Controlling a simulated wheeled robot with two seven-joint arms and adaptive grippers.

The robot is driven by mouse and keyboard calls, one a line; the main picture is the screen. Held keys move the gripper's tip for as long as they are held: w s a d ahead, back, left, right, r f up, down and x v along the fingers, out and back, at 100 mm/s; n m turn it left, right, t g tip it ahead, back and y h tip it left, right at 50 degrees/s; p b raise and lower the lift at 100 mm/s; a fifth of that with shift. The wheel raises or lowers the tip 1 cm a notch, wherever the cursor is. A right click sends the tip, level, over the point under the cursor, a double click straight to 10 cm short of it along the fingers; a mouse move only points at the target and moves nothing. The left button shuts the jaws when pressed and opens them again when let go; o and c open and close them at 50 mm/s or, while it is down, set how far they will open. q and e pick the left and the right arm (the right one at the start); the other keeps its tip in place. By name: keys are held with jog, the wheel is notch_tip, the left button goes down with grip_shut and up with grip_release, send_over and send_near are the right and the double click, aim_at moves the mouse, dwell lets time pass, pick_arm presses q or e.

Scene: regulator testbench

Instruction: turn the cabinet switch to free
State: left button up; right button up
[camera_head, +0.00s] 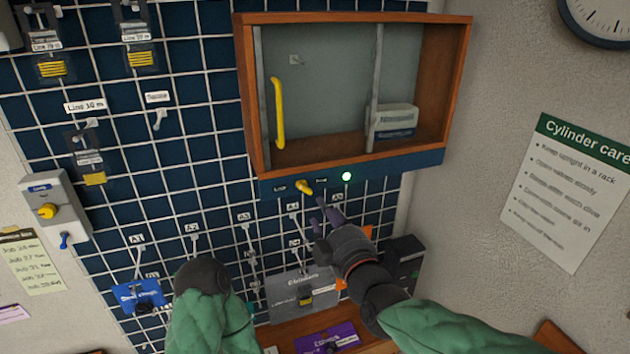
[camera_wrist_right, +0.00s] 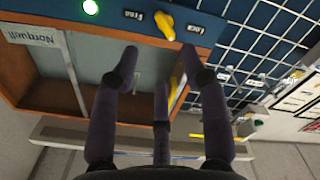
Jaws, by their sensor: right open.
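The cabinet (camera_head: 455,85) has a wooden frame, glass front and blue lower strip. Its yellow cabinet switch (camera_head: 304,188) sits on that strip, between the "Lock" label (camera_head: 280,188) on the left and the "Free" label (camera_head: 321,180) on the right. In the right wrist view the picture is turned over, and the switch (camera_wrist_right: 167,24) shows beyond the fingertips. My right gripper (camera_head: 328,212) is open and empty, just below and right of the switch, with no clear contact. My left gripper's fingers do not show.
A lit green lamp (camera_head: 347,176) is right of the switch. A yellow handle (camera_head: 278,112) is on the cabinet door; a white box (camera_head: 396,122) stands inside. A grid wall (camera_head: 205,110) with hooks and labels surrounds it. A grey holder (camera_head: 302,298) is below my right gripper.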

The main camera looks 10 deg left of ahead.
aim_at(309, 190)
jog(key=p+x, duration=0.2)
jog(key=x, duration=0.8)
jog(key=shift+w+a+f+p, duration=0.1)
jog(key=shift+w+a+p, duration=0.1)
jog(key=shift+a+p, duration=0.1)
grip_shut()
